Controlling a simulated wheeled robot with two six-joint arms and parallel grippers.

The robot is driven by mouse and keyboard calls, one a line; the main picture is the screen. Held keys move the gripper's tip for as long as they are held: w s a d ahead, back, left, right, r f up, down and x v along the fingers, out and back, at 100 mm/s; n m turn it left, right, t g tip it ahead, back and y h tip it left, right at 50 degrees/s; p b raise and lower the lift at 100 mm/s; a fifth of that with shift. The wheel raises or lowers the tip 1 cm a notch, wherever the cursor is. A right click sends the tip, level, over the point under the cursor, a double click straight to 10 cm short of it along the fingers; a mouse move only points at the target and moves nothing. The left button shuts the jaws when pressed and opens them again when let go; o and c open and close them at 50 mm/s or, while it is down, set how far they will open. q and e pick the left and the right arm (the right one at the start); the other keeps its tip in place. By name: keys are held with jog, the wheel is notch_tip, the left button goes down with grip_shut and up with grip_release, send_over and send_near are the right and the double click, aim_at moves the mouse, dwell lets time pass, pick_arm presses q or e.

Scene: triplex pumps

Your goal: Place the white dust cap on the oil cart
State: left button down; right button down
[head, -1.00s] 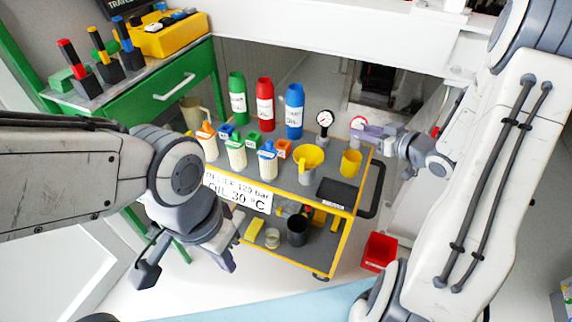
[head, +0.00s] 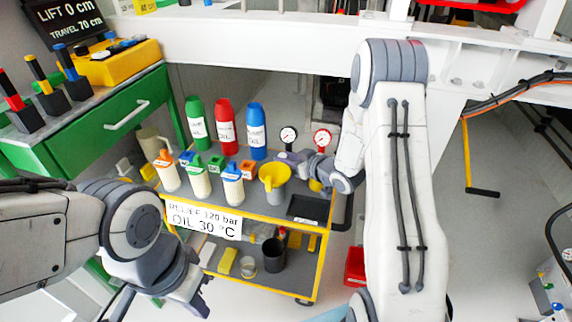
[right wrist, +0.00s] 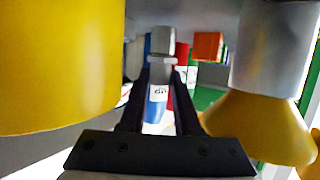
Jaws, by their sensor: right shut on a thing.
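The oil cart (head: 262,203) has a grey top, yellow edges and a lower shelf. My right gripper (head: 290,158) is low over its back right part, between the gauges and the yellow funnel (head: 273,173). In the head view I cannot make the cap out clearly. My left gripper (head: 160,298) hangs in front of the cart's left side, its fingers apart and empty.
A yellow cup (head: 315,185) is partly hidden by my right gripper; the wrist view shows it close (right wrist: 55,65). Two gauges (head: 288,134) stand behind. Several bottles (head: 226,125) and capped jugs (head: 199,182) fill the left. A black tray (head: 304,207) lies front right.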

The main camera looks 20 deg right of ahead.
jog(key=shift+f, duration=0.65)
jog(key=shift+f, duration=0.15)
jog(key=c, duration=0.6)
grip_release()
jog(key=shift+r, duration=0.2)
jog(key=p+v, duration=0.2)
jog(key=v, duration=1)
